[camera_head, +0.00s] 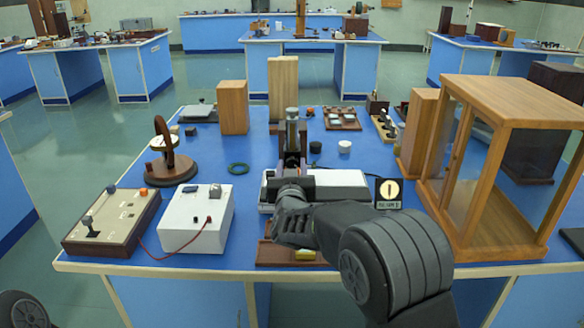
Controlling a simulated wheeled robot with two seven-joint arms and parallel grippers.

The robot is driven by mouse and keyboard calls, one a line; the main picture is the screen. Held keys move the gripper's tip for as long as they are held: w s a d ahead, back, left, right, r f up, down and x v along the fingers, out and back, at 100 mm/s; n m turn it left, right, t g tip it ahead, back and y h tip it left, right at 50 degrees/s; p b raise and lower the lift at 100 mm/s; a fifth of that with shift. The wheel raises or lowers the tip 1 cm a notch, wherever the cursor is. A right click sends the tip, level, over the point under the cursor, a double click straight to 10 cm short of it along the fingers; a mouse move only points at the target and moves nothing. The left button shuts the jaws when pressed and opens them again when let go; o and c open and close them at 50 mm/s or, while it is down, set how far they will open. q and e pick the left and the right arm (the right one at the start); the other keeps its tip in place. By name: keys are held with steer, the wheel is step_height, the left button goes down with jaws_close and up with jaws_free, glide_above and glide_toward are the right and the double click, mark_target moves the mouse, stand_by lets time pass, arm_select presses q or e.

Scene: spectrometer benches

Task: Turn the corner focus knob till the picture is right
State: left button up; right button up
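A white instrument with a grey base (340,183) stands at the middle of the blue bench. A small dark panel (388,192) at its right end shows a pale round picture with a dark mark, above a small label. A dark upright part with a grey top (292,130) rises behind my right gripper. My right gripper (289,183) reaches from the right over the instrument's front left. My wrist and the gripper cover that part, and I cannot make out the focus knob. The fingertips are too small and dark to tell open from shut. My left gripper is out of view.
A white box (198,218) and a brown switch box (112,220), joined by a red wire, stand front left. A brown wheel stand (171,166) is behind them. A wood-framed glass case (503,150) crowds the right. Wooden blocks (233,108) stand at the back.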

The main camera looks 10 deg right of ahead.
jaws_close()
steer(key=shift+f+b, duration=0.1)
steer(key=shift+b, duration=0.2)
steer(key=m+b, duration=0.1)
steer(key=b, duration=0.1)
steer(key=m+b, duration=0.2)
steer(key=shift+f, duration=0.25)
steer(key=shift+m+b, duration=0.35)
steer(key=shift+m, duration=0.35)
steer(key=shift+r, duration=0.2)
steer(key=shift+r+m, duration=0.15)
steer(key=shift+m, duration=0.15)
steer(key=shift+o, duration=1.4)
jaws_free()
